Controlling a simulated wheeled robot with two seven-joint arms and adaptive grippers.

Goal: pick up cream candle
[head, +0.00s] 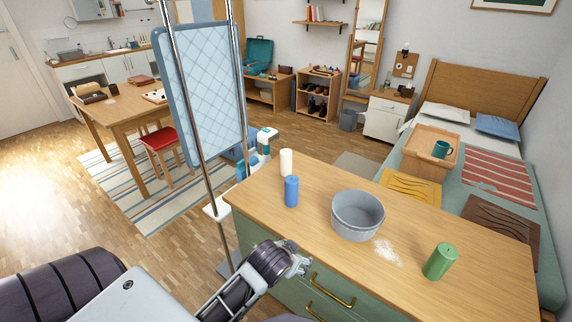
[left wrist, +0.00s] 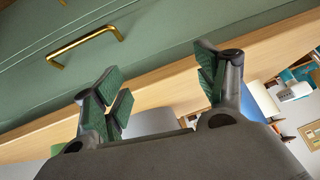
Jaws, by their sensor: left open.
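The cream candle (head: 286,162) stands upright at the back left of the wooden dresser top, just behind the blue candle (head: 291,191). My left gripper (head: 297,261) is in front of the dresser, near its drawer front and below the top's edge, well short of the cream candle. In the left wrist view its fingers (left wrist: 163,88) are spread with nothing between them. A pale shape beside the right finger there looks like the cream candle (left wrist: 263,100), partly hidden. My right gripper is not in view.
On the dresser top (head: 465,235), a grey bowl (head: 357,218) stands to the right of the blue candle, with white powder (head: 386,252) and a green candle (head: 440,261) further right. A metal-framed blue screen (head: 203,95) stands left of the dresser. A brass handle (left wrist: 85,45) projects from the drawer.

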